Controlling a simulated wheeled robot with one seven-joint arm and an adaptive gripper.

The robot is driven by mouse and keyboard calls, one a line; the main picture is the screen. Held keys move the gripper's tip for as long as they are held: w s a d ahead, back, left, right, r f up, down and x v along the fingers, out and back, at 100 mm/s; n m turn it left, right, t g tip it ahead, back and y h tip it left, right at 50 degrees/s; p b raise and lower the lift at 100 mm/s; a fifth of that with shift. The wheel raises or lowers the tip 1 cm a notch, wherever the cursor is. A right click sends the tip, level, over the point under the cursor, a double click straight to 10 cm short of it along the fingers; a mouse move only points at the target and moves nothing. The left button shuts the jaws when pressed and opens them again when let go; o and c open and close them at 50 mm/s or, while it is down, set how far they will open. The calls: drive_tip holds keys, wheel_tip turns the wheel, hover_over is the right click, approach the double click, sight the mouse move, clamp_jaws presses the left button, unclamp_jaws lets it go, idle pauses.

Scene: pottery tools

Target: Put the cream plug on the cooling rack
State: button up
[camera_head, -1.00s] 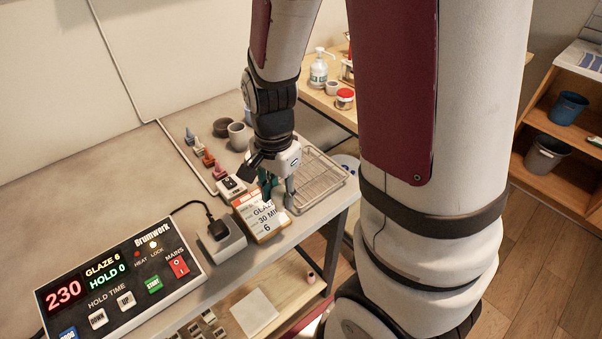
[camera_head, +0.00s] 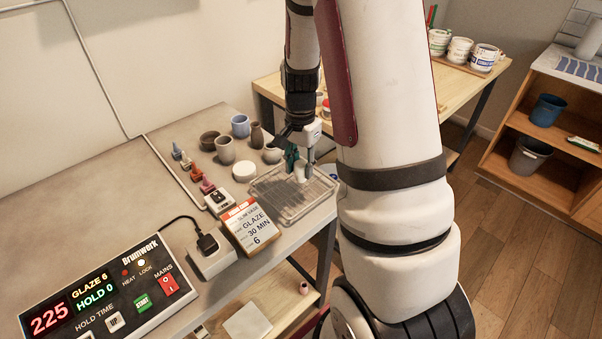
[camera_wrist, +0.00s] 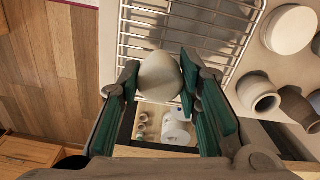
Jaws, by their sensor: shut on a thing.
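My gripper (camera_head: 300,170) is shut on the cream plug, a pale rounded piece. The plug (camera_wrist: 160,77) shows between the green-sided fingers in the wrist view. The cooling rack (camera_head: 285,212), a wire grid in a shallow frame, lies at the table's right end. My gripper is over the rack in the head view. In the wrist view the rack's bars (camera_wrist: 180,28) lie beyond the plug, with the plug overlapping the rack's edge in the picture. The head view does not clearly show the gap between plug and rack. The plug's underside is hidden.
A white disc (camera_head: 244,171), a grey cup (camera_head: 225,150) and a brown vase (camera_head: 257,135) stand behind the rack. The rack's visible bars are bare.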

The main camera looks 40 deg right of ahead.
sight(301, 174)
drive_tip(key=shift+f, duration=1.5)
drive_tip(key=shift+f, duration=0.15)
drive_tip(key=o, duration=1.1)
drive_tip(key=shift+o, duration=0.2)
